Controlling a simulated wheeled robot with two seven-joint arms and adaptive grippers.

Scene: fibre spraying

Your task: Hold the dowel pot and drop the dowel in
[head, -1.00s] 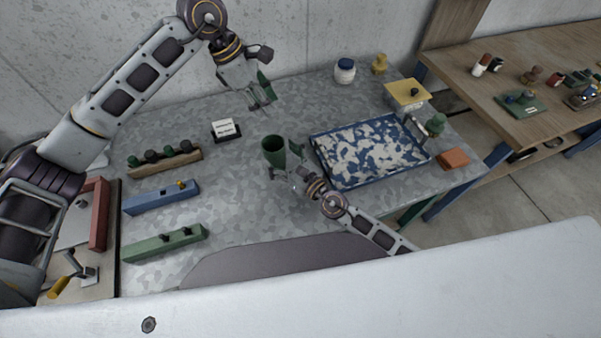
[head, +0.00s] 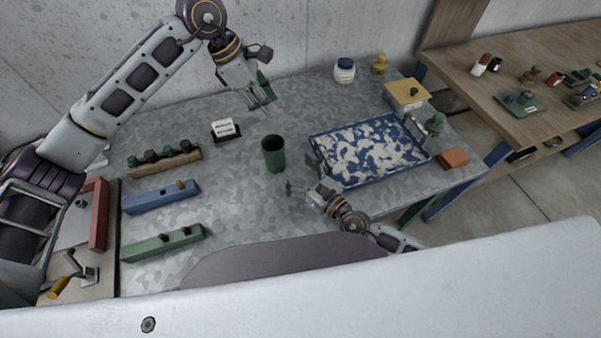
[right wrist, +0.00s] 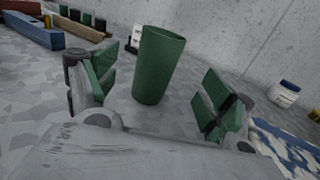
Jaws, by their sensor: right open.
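The dowel pot (head: 273,153) is a green, open-topped cup. It stands upright on the grey metal table, and its inside cannot be seen clearly. My right gripper (head: 301,172) is open, just to the right and near side of the pot. In the right wrist view the pot (right wrist: 158,66) stands beyond and between the spread green finger pads, with a gap on each side. My left gripper (head: 262,98) hangs above the table behind the pot, pointing down. Its fingers are small and seen from the side. I cannot make out a dowel in them.
A blue tray with white flakes (head: 321,171) lies right of my right gripper. A small white-and-black block (head: 226,130) stands left of the pot. Wooden (head: 165,160), blue (head: 160,197) and green (head: 163,243) racks line the left. The table between racks and pot is clear.

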